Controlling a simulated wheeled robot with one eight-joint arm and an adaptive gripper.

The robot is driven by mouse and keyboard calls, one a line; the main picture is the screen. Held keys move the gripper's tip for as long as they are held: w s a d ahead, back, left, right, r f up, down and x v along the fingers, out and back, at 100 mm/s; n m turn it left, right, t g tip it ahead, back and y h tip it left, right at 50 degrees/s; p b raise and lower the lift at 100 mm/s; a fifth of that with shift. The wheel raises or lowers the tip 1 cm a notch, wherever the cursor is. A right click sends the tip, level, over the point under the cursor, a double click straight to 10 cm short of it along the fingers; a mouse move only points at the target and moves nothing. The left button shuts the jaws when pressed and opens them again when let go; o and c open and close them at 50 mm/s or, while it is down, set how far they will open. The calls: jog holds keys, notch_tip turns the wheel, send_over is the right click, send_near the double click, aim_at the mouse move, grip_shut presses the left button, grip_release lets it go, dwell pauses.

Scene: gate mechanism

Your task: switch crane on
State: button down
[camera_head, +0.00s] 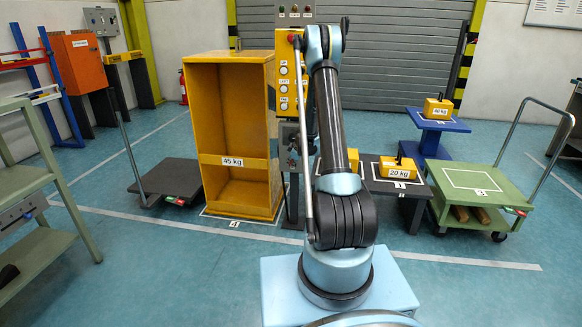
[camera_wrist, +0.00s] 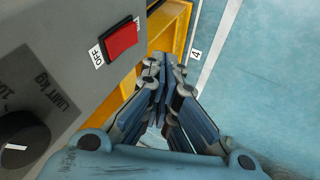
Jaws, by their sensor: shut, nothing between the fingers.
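In the wrist view, a grey control box (camera_wrist: 62,62) fills the left side. It carries a red rocker switch (camera_wrist: 122,40) with an "OFF" label beside it. A black knob (camera_wrist: 22,138) with a "Limit kg" marking sits lower on the same face. My gripper (camera_wrist: 172,62) is shut and empty, with its fingertips below and to the right of the red switch, seemingly apart from it. In the head view, the yellow button panel (camera_head: 284,88) stands behind my arm, with a grey box (camera_head: 289,138) below it. My gripper is hidden there.
A yellow cabinet marked 45 kg (camera_head: 236,160) stands left of the panel, and a dark cart (camera_head: 170,178) beyond it. Yellow weights (camera_head: 397,168) sit on a dark table to the right, near a green cart (camera_head: 470,182). Open floor lies at the front left and right.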

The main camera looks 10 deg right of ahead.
jog(key=v, duration=0.6)
jog(key=shift+s+r, duration=0.15)
jog(key=shift+s, duration=0.3)
jog(key=shift+s+r, duration=0.1)
jog(key=s+a+r+m+g+h, duration=0.1)
jog(key=s+r+m, duration=0.2)
jog(key=s+r, duration=0.75)
jog(key=s+r+m+g, duration=0.1)
jog(key=s+r+m, duration=0.2)
jog(key=s+r, duration=0.8)
jog(key=s+f+m+g, duration=0.1)
jog(key=s+f+m, duration=0.2)
jog(key=s, duration=1.4)
jog(key=s+d+f+m+g+h, duration=0.1)
jog(key=s+f+m, duration=0.2)
jog(key=s, duration=1.4)
jog(key=shift+d+f+m+h, duration=0.15)
jog(key=shift+f+m+h, duration=0.15)
jog(key=shift+m, duration=0.3)
